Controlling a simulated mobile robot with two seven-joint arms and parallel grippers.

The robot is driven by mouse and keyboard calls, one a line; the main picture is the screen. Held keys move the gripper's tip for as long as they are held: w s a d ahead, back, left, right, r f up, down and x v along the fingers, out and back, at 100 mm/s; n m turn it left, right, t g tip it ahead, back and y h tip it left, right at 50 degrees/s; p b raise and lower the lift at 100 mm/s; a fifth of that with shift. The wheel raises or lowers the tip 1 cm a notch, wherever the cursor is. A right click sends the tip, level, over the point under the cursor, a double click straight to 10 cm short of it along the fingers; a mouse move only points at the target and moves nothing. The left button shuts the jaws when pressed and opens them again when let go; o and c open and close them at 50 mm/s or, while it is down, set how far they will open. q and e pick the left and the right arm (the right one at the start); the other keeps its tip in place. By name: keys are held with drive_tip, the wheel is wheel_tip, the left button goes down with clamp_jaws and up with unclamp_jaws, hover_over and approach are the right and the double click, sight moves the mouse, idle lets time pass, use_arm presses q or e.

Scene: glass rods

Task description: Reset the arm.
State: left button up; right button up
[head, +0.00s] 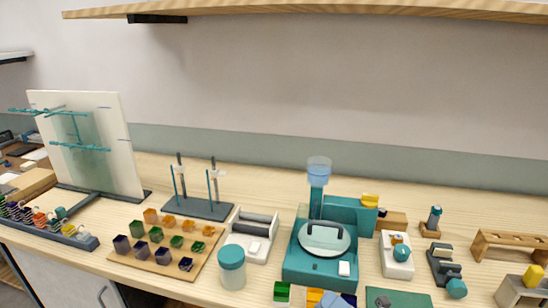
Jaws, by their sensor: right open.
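Neither of my grippers can be made out in the head view, and no arm link shows clearly. Thin teal rods (80,148) stand in front of an upright white panel (112,150) at the left. A dark stand (198,208) with two upright posts and thin teal rods is to the right of the panel. No gripper is seen touching any of these things.
A wooden board (150,264) with several coloured cubes lies in front. A teal-lidded jar (232,268), a white device (251,236) and a teal machine (320,272) stand mid-table. Small devices and a wooden rack (512,246) crowd the right. A wooden shelf (330,9) hangs above.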

drive_tip(key=s+d+f+m+g+h, duration=0.2)
drive_tip(key=s+d+f+m+h, duration=0.2)
drive_tip(key=s+f+m+h, duration=0.6)
drive_tip(key=s+d+f+m+g+h, duration=0.1)
drive_tip(key=s+d+f+m+h, duration=0.4)
drive_tip(key=f+m, duration=1)
use_arm(q)
wheel_tip(320, 180, up, 12)
drive_tip(key=p, duration=1.3)
drive_tip(key=shift+s+a+p, duration=0.2)
drive_tip(key=shift+a+p, duration=0.2)
drive_tip(key=shift+a, duration=0.05)
use_arm(e)
wheel_tip(320, 180, up, 16)
drive_tip(key=s+m+y, duration=0.1)
drive_tip(key=m+y, duration=0.1)
drive_tip(key=shift+s+f, duration=0.15)
drive_tip(key=shift+f, duration=0.05)
